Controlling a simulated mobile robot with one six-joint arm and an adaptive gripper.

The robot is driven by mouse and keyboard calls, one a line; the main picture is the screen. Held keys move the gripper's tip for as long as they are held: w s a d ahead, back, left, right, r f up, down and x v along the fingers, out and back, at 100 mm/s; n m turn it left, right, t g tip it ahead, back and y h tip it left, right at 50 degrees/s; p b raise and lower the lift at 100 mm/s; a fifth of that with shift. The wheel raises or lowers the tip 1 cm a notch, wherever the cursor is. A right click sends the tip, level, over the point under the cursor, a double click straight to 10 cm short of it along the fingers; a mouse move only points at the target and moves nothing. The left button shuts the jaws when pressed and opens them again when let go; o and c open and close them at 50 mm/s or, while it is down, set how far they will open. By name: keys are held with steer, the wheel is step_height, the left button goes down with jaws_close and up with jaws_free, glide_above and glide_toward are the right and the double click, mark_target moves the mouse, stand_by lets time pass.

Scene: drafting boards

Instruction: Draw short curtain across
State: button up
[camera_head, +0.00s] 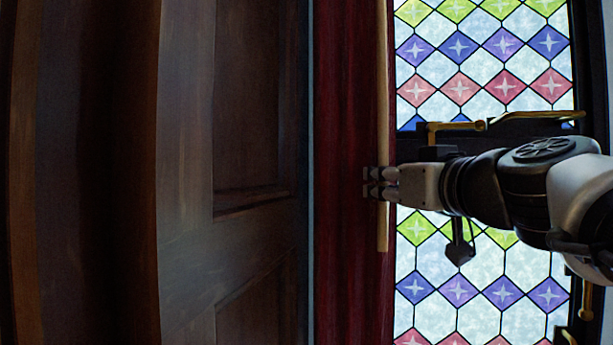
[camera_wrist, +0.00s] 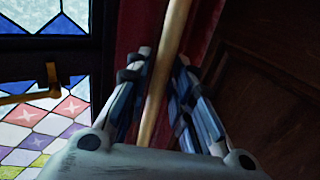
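A dark red curtain (camera_head: 346,280) hangs in a narrow gathered strip between the wooden panelling and the window; some of its red cloth also shows in the wrist view (camera_wrist: 131,28). A pale wooden rod (camera_head: 383,80) hangs upright along the curtain's right edge, and its lower end shows just below my gripper. My gripper (camera_head: 373,182) is at the lower part of this rod. In the wrist view, the rod (camera_wrist: 174,30) passes between my two fingers (camera_wrist: 160,92). The fingers stand apart, with small gaps visible beside the rod, so they look open around it.
A stained-glass window (camera_head: 470,75) with coloured diamonds lies right of the curtain, behind my arm. Brass handles (camera_head: 455,126) on its dark frame sit close above my arm. Dark wooden panelling (camera_head: 240,110) fills the left side.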

steer(key=shift+w+a, duration=0.1)
steer(key=shift+w, duration=0.35)
steer(key=shift+s+r, duration=0.1)
steer(key=shift+s, duration=0.05)
steer(key=shift+c, duration=0.3)
jaws_close()
